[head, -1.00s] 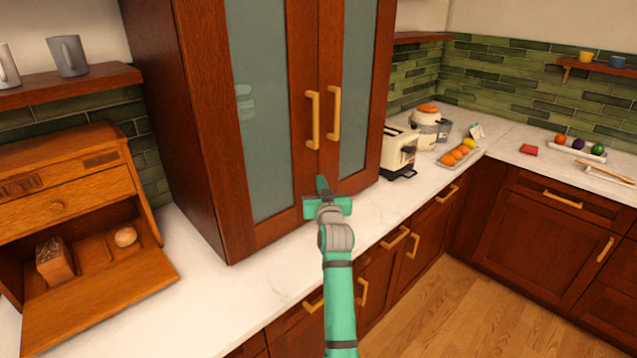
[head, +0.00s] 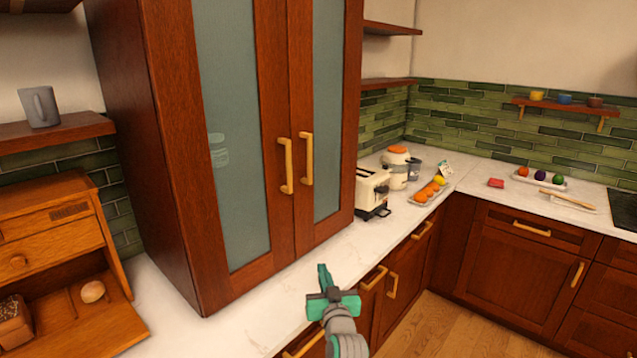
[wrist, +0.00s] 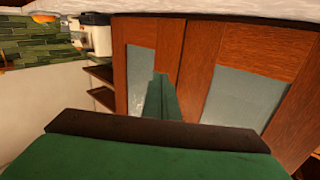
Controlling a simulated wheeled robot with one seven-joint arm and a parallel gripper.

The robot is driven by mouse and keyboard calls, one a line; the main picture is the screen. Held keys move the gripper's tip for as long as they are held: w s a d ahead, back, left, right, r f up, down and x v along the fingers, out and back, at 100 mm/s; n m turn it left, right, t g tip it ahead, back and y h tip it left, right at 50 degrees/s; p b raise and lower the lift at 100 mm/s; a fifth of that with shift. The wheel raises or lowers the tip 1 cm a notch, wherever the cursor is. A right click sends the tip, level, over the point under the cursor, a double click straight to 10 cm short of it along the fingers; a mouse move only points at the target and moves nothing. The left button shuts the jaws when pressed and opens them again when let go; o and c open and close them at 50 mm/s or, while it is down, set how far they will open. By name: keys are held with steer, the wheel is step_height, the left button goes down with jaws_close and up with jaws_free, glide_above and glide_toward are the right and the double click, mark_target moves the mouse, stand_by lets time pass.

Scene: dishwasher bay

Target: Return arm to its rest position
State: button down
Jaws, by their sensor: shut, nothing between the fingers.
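My gripper (head: 324,276) is green and grey and shows at the bottom middle of the head view. It is shut and empty, in front of the tall wooden cabinet (head: 165,150) and near the front edge of the white counter (head: 255,318). It touches nothing that I can see. In the wrist view the closed green fingers (wrist: 162,98) point toward the cabinet's glass doors (wrist: 237,100), and the picture is turned over, with the counter along the top.
A toaster (head: 371,190) stands right of the cabinet, beside a tray of fruit (head: 420,198). A wooden bread box (head: 50,240) stands at the left. Drawer handles (head: 375,278) stick out below the counter edge. The wooden floor (head: 440,330) is clear.

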steer(key=s+a+f+m+g+h, duration=0.1)
steer(key=s+f, duration=1)
steer(key=s, duration=0.3)
steer(key=s+a+f+m+h, duration=0.1)
steer(key=s+f+m+h, duration=0.1)
steer(key=s+f, duration=1.1)
steer(key=s+r, duration=0.3)
steer(key=s, duration=1.3)
steer(key=s+r+n+g, duration=0.1)
steer(key=s+r, duration=0.3)
steer(key=s, duration=1.3)
steer(key=shift+s+d+r+n, duration=0.15)
steer(key=shift+d+n, duration=0.05)
steer(key=shift+n, duration=0.1)
